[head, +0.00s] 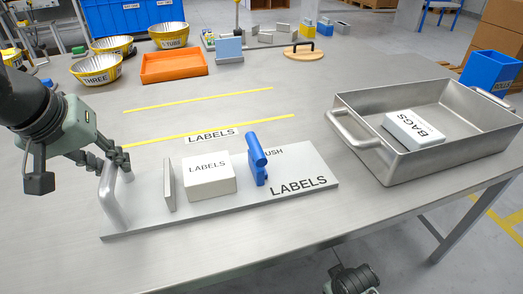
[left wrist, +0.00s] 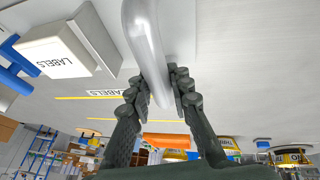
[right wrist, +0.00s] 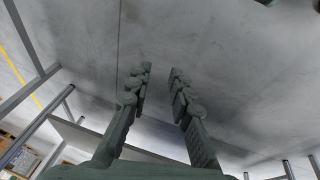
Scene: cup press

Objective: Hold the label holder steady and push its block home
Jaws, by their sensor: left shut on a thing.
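The label holder (head: 255,205) is a flat grey plate on the table, with a handle (head: 109,190) at its left end. An upright grey plate stands beside the white LABELS block (head: 208,175), and a blue pusher (head: 257,160) stands to the right of the block with a gap between. My left gripper (head: 118,158) is shut on the handle; the left wrist view shows its fingers on both sides of the handle (left wrist: 150,50). My right gripper (right wrist: 159,70) is open and empty. In the head view only part of my right arm shows, below the table's front edge.
A steel tray (head: 370,165) with a white BAGS block (head: 413,128) stands to the right. An orange tray (head: 174,67), yellow-rimmed bowls (head: 97,68) and a round wooden board (head: 304,51) are farther back. Yellow lines mark the table behind the holder.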

